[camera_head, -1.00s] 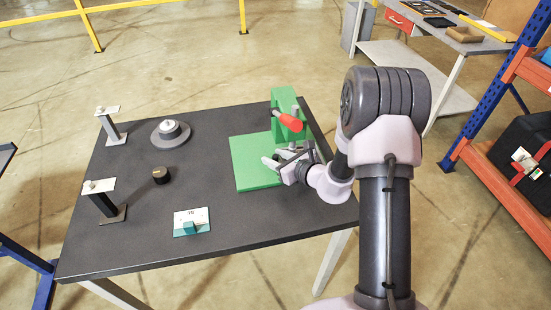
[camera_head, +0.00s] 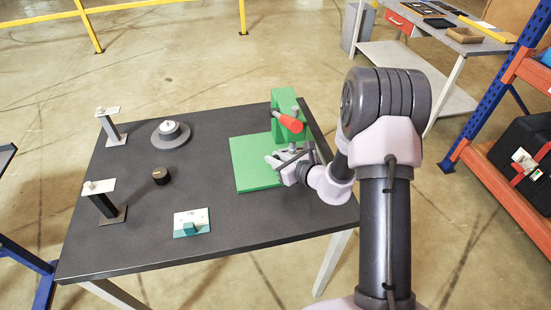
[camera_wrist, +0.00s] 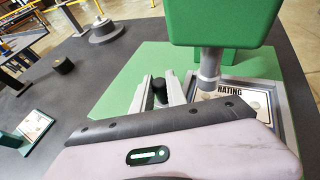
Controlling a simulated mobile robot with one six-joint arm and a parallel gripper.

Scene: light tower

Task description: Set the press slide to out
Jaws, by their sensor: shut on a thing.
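The green press stands at the right of the dark table, with a flat green base (camera_head: 248,166), an upright body (camera_head: 284,104) and a red-handled lever (camera_head: 291,123). My gripper (camera_head: 278,160) is low over the base, in front of the press body. In the wrist view its two grey fingers (camera_wrist: 160,92) are closed around a small black knob (camera_wrist: 160,88). A tray with a plate reading "RATING" (camera_wrist: 243,96) lies under the press ram (camera_wrist: 209,66), right of the fingers. How the knob joins the slide is hidden by my gripper body.
A white-and-teal switch box (camera_head: 191,223) is near the front edge.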

